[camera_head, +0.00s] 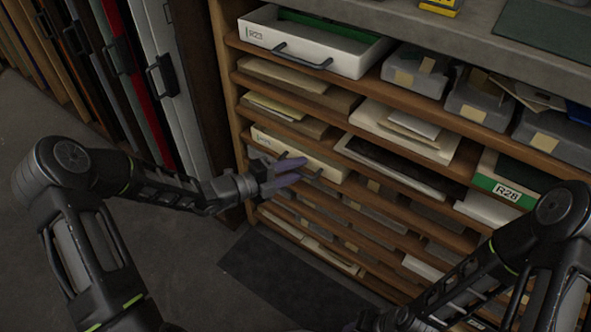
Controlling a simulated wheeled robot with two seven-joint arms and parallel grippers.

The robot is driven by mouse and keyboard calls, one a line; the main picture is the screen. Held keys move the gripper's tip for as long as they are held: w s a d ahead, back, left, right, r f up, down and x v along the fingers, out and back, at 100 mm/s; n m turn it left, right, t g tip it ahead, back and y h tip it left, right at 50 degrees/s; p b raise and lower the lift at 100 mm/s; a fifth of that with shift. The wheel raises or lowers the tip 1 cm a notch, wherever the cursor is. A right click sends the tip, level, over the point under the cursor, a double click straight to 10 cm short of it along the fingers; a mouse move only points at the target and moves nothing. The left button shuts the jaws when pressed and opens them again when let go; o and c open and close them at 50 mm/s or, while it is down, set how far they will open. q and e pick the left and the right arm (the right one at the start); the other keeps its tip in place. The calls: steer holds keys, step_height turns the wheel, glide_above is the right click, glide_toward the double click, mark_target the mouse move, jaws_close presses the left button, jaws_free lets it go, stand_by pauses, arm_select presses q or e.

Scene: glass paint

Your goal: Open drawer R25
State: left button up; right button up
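Drawer R23 (300,40), white with a dark handle, stands out at the top. A green-and-white drawer labelled R28 (506,190) is at the right. Grey bins (415,72) and papers fill other shelves. Tall upright panels (165,75) stand at the left. A dark mat (290,275) lies on the floor.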

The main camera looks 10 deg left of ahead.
arm_select(q)
jaws_close()
stand_by(1.3)
